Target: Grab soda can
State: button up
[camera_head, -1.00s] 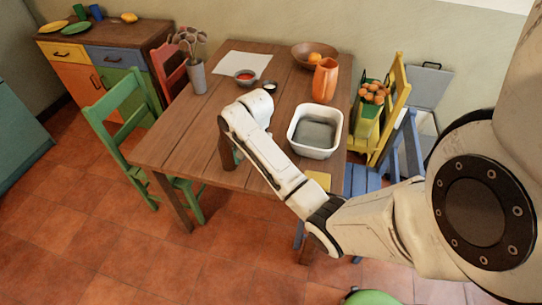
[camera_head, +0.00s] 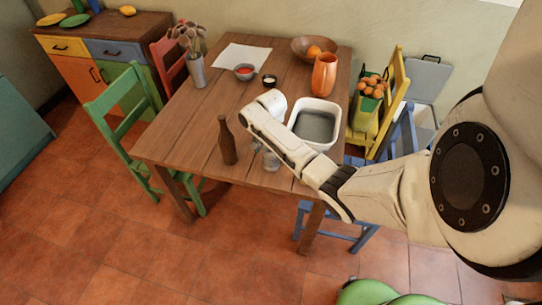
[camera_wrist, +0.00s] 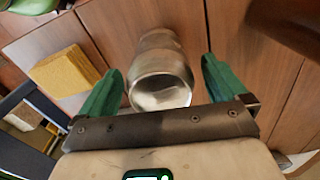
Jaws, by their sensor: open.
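A silver soda can (camera_wrist: 160,72) stands on the wooden table in the wrist view, its shiny metal end facing the camera. In the head view a small silvery shape, apparently the can (camera_head: 271,162), shows just below my forearm, partly hidden. My gripper (camera_wrist: 162,76) is open, with one green finger on each side of the can. A gap shows on both sides, so the fingers do not appear to touch it. In the head view my gripper is mostly hidden by the arm.
A brown bottle (camera_head: 227,142) stands left of the can, close to my arm. A white tub (camera_head: 334,108) is just right of the arm. A yellow block (camera_wrist: 66,74) lies left of the can in the wrist view. An orange vase (camera_head: 324,75) and bowls stand farther back.

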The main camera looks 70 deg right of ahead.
jog(key=shift+f, duration=1.4)
jog(key=shift+c, duration=0.2)
jog(key=c, duration=1)
